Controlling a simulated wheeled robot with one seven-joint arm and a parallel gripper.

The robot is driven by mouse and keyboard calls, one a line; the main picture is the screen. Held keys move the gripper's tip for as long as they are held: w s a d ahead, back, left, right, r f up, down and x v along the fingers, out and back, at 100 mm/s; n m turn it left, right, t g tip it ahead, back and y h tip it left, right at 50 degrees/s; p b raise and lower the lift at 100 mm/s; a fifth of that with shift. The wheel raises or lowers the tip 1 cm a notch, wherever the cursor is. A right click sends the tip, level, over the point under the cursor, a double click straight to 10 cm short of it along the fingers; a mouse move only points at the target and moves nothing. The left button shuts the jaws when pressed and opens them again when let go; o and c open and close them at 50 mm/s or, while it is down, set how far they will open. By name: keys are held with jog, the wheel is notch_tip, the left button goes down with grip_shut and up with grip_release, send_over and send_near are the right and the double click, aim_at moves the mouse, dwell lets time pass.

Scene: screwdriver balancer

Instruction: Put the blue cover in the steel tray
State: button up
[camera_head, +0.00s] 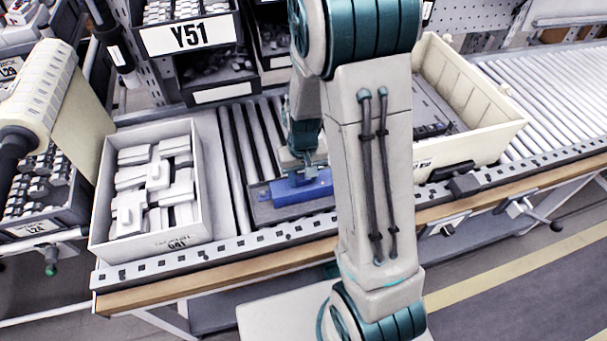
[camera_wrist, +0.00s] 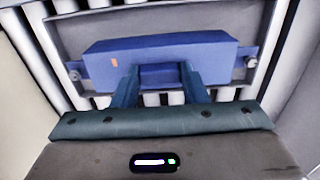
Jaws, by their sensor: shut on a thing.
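The blue cover (camera_head: 300,189) is a long block with a small tab at each end. It also shows in the wrist view (camera_wrist: 165,50), with a small orange mark on its near face. My gripper (camera_wrist: 158,78) is shut on the middle of its near side. The cover is over the grey steel tray (camera_head: 262,213), which lies on the rollers; its far rim shows behind the cover in the wrist view (camera_wrist: 150,20). I cannot tell whether the cover touches the tray floor. My arm hides the cover's right end in the head view.
A white box (camera_head: 205,200) of pale parts stands left on the conveyor. A large cream bin (camera_head: 490,140) with dark parts stands right, behind my arm. Shelf bins labelled Y51 (camera_head: 190,36) are behind. Bare rollers (camera_head: 232,150) lie between the white box and the tray.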

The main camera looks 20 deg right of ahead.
jog(key=o, duration=1.4)
notch_tip(320, 180, up, 14)
jog(key=shift+f, duration=0.1)
jog(key=s+r+t, duration=0.1)
jog(key=s+r, duration=0.1)
jog(key=s, duration=0.2)
jog(key=s+r+t, duration=0.1)
jog(key=s+r, duration=0.1)
jog(key=s, duration=0.3)
jog(key=s+r, duration=0.2)
jog(key=s, duration=0.2)
jog(key=shift+s+t, duration=0.3)
jog(key=shift+t, duration=0.1)
